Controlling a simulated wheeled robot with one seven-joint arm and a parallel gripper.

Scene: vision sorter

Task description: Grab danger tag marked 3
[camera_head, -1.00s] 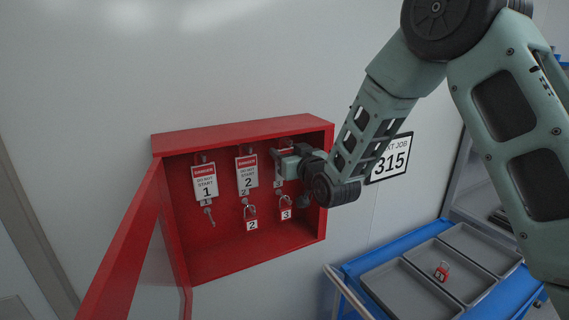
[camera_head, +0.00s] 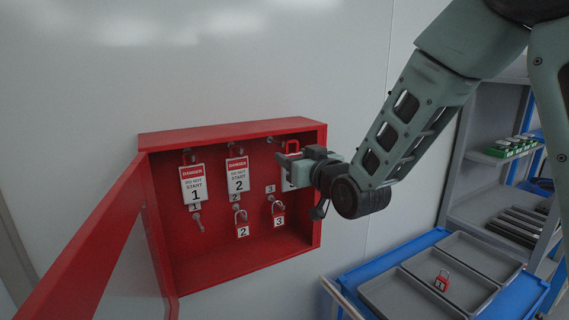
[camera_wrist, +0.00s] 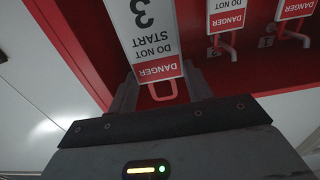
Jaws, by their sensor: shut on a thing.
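The white and red danger tag marked 3 (camera_wrist: 150,38) is gripped by its top end between my gripper's fingers (camera_wrist: 165,88) in the wrist view, where it appears upside down. In the head view, my gripper (camera_head: 291,161) is at the right side of the red cabinet (camera_head: 232,135), and the tag (camera_head: 287,183) is mostly hidden behind it. The right hook (camera_head: 276,141) shows bare to the left of the gripper. Danger tags 1 (camera_head: 193,184) and 2 (camera_head: 238,175) hang on their hooks to the left.
The cabinet door (camera_head: 95,240) stands open at left. A blue cart (camera_head: 345,272) with grey trays holds red padlock 1 (camera_head: 441,281). Shelving (camera_head: 480,190) stands at right.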

